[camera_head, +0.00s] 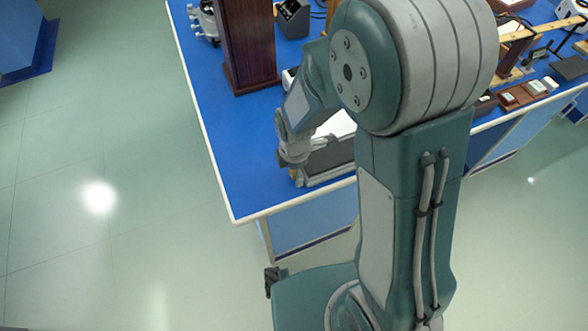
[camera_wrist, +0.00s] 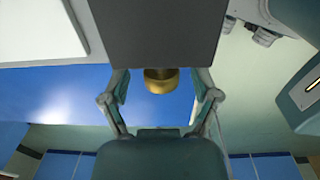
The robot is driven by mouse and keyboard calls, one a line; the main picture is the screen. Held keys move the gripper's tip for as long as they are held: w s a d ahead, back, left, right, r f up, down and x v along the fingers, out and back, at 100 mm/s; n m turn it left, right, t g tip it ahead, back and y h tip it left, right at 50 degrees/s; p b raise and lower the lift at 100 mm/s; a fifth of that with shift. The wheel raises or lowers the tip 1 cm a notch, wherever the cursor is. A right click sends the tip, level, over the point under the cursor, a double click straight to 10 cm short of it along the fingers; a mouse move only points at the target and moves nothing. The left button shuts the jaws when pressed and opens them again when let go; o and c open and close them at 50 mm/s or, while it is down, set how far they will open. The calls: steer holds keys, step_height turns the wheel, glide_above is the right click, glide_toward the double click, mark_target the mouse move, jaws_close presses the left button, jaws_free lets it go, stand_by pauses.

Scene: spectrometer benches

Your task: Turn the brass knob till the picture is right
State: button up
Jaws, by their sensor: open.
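The brass knob (camera_wrist: 160,80) sticks out of a dark grey box (camera_wrist: 155,32) in the wrist view. My gripper (camera_wrist: 161,88) is open, with one finger on each side of the knob. Gaps show between the knob and both fingers; the fingertips are partly hidden by the box. In the head view my gripper (camera_head: 291,160) is at the front corner of the blue bench, beside the box (camera_head: 330,160). A small yellowish bit, likely the knob (camera_head: 293,174), shows just below it. No display picture can be made out in either view.
The blue bench top (camera_head: 215,120) has free room left of my gripper. A dark wooden column (camera_head: 247,45) stands behind it. Several instruments and small boxes (camera_head: 525,95) lie at the right, partly hidden by my arm. Green tiled floor (camera_head: 80,230) is clear.

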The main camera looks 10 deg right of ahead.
steer(key=shift+f, duration=0.1)
jaws_close()
steer(key=shift+w+g, duration=0.1)
steer(key=shift+g, duration=0.4)
stand_by(0.5)
steer(key=g+h, duration=0.1)
steer(key=g, duration=0.1)
steer(key=shift+w+g, duration=0.2)
steer(key=shift+g, duration=0.2)
steer(key=g+h, duration=0.1)
steer(key=g, duration=0.5)
steer(key=shift+w+a+f+h, duration=0.1)
steer(key=shift+f+h, duration=0.1)
steer(key=shift+h, duration=0.2)
steer(key=shift+g, duration=0.4)
jaws_free()
